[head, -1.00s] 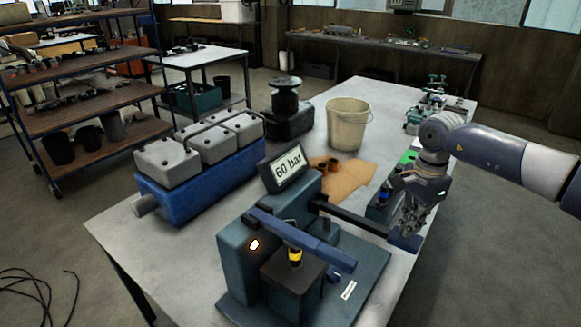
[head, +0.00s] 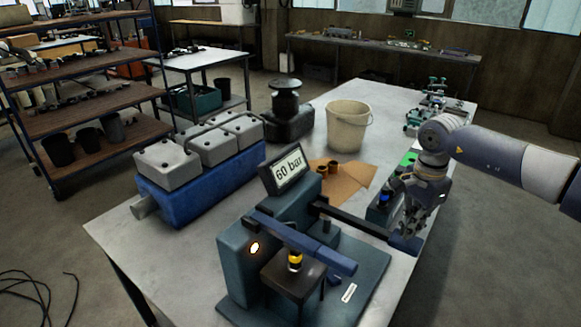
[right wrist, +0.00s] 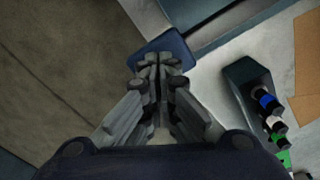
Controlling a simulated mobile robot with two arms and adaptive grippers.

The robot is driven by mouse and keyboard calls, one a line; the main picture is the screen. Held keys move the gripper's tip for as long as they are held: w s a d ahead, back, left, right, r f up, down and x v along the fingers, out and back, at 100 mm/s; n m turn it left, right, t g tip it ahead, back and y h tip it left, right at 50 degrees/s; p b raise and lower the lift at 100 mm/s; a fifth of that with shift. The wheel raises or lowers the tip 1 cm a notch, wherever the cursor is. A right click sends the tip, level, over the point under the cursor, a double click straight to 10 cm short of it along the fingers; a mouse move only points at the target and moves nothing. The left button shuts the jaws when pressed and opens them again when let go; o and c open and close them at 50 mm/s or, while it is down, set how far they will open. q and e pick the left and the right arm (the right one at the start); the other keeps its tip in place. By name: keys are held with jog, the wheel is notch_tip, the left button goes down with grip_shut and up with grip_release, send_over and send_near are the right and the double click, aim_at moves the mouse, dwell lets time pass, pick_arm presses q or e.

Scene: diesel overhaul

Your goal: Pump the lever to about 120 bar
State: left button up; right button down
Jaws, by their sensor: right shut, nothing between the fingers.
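The teal pump and press unit (head: 236,262) stands on the near part of the bench. Its tilted display (head: 288,169) reads 60 bar. A dark lever (head: 350,221) runs out to the right from it and ends in a blue pad (head: 404,245). My right gripper (head: 409,232) is shut and empty, pointing down just above the pad. In the right wrist view its closed fingers (right wrist: 158,62) overlap the blue pad (right wrist: 180,48); I cannot tell whether they touch. A yellow-banded piece (head: 295,261) sits under the blue press arm (head: 300,243). My left gripper is out of view.
A small box with coloured fittings (head: 380,208) stands close beside my right gripper. A beige bucket (head: 347,127), brown paper (head: 346,185) and a blue engine block (head: 205,185) stand or lie further back. The bench's right edge lies close to the pad.

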aim_at(403, 247)
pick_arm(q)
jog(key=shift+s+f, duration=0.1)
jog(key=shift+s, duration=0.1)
pick_arm(e)
jog(key=shift+f+b, duration=0.65)
jog(key=shift+f, duration=0.25)
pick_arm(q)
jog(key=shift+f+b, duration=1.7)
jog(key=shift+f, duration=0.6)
pick_arm(e)
jog(key=shift+a+f, duration=0.2)
jog(key=shift+f, duration=2.5)
jog(key=r+p, duration=0.1)
jog(key=r, duration=0.1)
jog(key=r+p, duration=0.3)
jog(key=r, duration=0.1)
jog(key=shift+s+d+r, duration=0.1)
jog(key=shift+d+r, duration=0.15)
jog(key=shift+r, duration=0.15)
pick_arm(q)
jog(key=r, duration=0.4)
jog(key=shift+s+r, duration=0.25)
pick_arm(e)
jog(key=shift+s+d+r, duration=0.1)
jog(key=shift+r, duration=0.1)
jog(key=shift+r+p, duration=1.5)
jog(key=shift+r, duration=0.55)
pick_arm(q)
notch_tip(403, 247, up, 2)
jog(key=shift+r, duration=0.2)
